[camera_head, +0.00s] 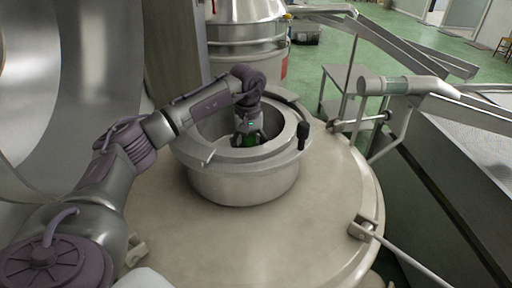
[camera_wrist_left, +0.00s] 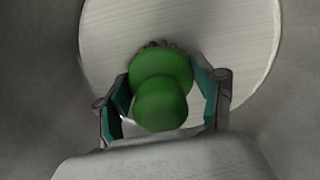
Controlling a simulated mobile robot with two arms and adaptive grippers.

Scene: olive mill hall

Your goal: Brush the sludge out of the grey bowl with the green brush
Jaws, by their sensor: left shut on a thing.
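The grey bowl (camera_head: 245,187) stands on a large round pale metal lid, with a flanged rim and a dark-knobbed handle. My left arm reaches over its rim from the left. My left gripper (camera_head: 248,138) points down into the bowl's opening. In the left wrist view my left gripper (camera_wrist_left: 165,100) is shut on the green brush (camera_wrist_left: 162,85), one finger on each side of its round green handle. Brown bristles show just beyond the handle, in front of the bowl's pale round bottom (camera_wrist_left: 230,30). I cannot make out any sludge. My right gripper is not in view.
The pale lid (camera_head: 290,240) leaves free room in front of the bowl. A clamp with a rod (camera_head: 365,228) sits at its right edge. A pipe (camera_head: 400,86) and metal trough lie to the right. A large steel drum (camera_head: 245,30) stands behind.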

